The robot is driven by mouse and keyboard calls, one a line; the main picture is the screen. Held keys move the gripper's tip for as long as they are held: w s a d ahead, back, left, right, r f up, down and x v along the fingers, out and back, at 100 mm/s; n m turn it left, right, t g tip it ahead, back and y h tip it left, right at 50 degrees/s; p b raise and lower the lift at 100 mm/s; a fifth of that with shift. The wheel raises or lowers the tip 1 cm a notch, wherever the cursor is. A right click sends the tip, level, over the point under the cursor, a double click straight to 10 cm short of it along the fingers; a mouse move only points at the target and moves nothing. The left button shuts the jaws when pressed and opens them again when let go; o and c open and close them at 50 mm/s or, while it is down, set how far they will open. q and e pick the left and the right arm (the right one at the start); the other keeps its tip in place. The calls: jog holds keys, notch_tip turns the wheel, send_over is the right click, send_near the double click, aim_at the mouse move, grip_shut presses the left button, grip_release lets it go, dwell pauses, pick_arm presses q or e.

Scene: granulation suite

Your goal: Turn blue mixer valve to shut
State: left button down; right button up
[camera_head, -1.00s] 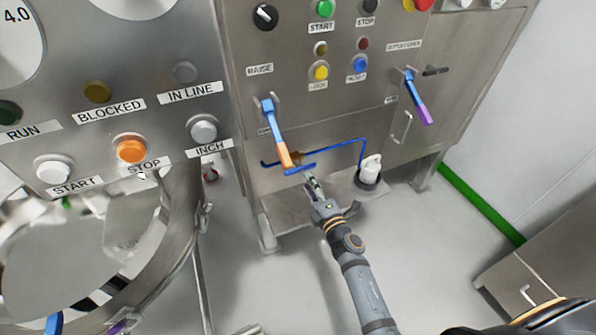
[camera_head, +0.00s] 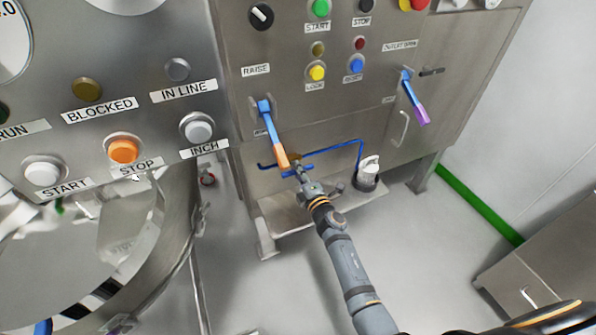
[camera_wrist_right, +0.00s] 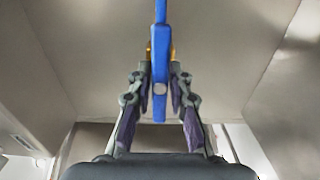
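A small blue valve handle (camera_head: 307,167) sits on a thin blue pipe (camera_head: 340,146) low on the front of the grey cabinet, with brass-coloured parts behind it. My right gripper (camera_head: 298,172) is at this handle, reaching in from below. In the right wrist view the blue handle (camera_wrist_right: 160,75) stands upright in the picture between the two fingers of my right gripper (camera_wrist_right: 160,70). The fingertips are very close to its sides; whether they touch it is unclear. My left gripper is out of view.
A blue lever with an orange end (camera_head: 273,135) hangs just above the right gripper. A blue and purple lever (camera_head: 414,96) is further right. A panel with buttons (camera_head: 150,70) is at left.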

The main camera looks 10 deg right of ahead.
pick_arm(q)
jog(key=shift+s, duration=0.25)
pick_arm(e)
grip_shut()
jog(key=shift+m+p, duration=0.45)
jog(key=shift+m, duration=0.25)
jog(key=shift+r+m+p, duration=0.1)
jog(key=shift+m+p, duration=0.3)
jog(key=shift+m, duration=0.4)
jog(key=m+p, duration=0.1)
jog(key=m, duration=0.1)
jog(key=shift+m, duration=0.4)
jog(key=shift+m+p, duration=0.4)
jog(key=shift+p, duration=0.1)
jog(key=m+p, duration=0.3)
jog(key=m, duration=0.3)
jog(key=shift+p, duration=0.4)
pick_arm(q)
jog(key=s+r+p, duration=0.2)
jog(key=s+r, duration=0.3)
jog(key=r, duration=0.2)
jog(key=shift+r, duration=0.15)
pick_arm(e)
jog(key=shift+m, duration=2.7)
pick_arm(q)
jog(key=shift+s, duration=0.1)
pick_arm(e)
jog(key=shift+f, duration=0.2)
